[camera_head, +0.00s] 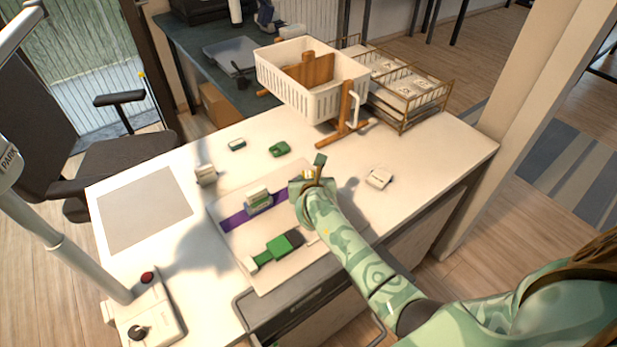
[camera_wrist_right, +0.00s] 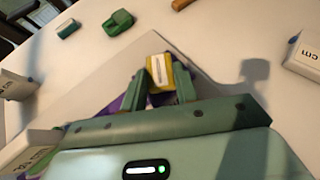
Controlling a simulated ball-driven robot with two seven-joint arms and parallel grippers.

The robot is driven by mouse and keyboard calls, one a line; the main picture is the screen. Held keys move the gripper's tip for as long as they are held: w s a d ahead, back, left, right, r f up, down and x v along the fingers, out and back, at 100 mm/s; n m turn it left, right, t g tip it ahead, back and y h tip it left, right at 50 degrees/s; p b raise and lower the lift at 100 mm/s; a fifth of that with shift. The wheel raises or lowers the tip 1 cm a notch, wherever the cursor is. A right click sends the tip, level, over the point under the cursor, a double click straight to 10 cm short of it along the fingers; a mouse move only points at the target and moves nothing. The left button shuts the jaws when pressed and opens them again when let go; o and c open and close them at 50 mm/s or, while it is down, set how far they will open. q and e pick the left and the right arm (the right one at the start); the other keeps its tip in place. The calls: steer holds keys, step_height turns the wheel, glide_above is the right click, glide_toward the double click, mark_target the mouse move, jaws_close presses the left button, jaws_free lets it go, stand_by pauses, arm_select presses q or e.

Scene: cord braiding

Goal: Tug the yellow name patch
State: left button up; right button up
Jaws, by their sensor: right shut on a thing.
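The yellow name patch (camera_wrist_right: 158,70) shows between the two green fingertips of my right gripper (camera_wrist_right: 160,85) in the right wrist view. It has a pale, lined face. My right gripper is shut on it. In the head view my right gripper (camera_head: 313,180) is over the right end of the white board (camera_head: 225,238), and a bit of yellow (camera_head: 308,174) shows at its tip. The fingers hide most of the patch there. A purple strip (camera_head: 234,221) runs across the board towards the gripper. My left gripper is not in view.
A green and white block (camera_head: 258,200) and a green tool-like piece (camera_head: 278,247) are on the board. Small green pieces (camera_head: 280,149) lie behind, and a white block (camera_head: 379,178) is to the right. A white basket (camera_head: 312,85) stands at the back. The table's right side is mostly clear.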

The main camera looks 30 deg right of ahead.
steer(key=shift+d, duration=0.1)
stand_by(0.3)
stand_by(0.4)
steer(key=o, duration=1.5)
steer(key=shift+c, duration=0.2)
steer(key=shift+p+v, duration=0.85)
steer(key=shift+v, duration=0.05)
steer(key=shift+p+v, duration=1.5)
steer(key=shift+v, duration=0.6)
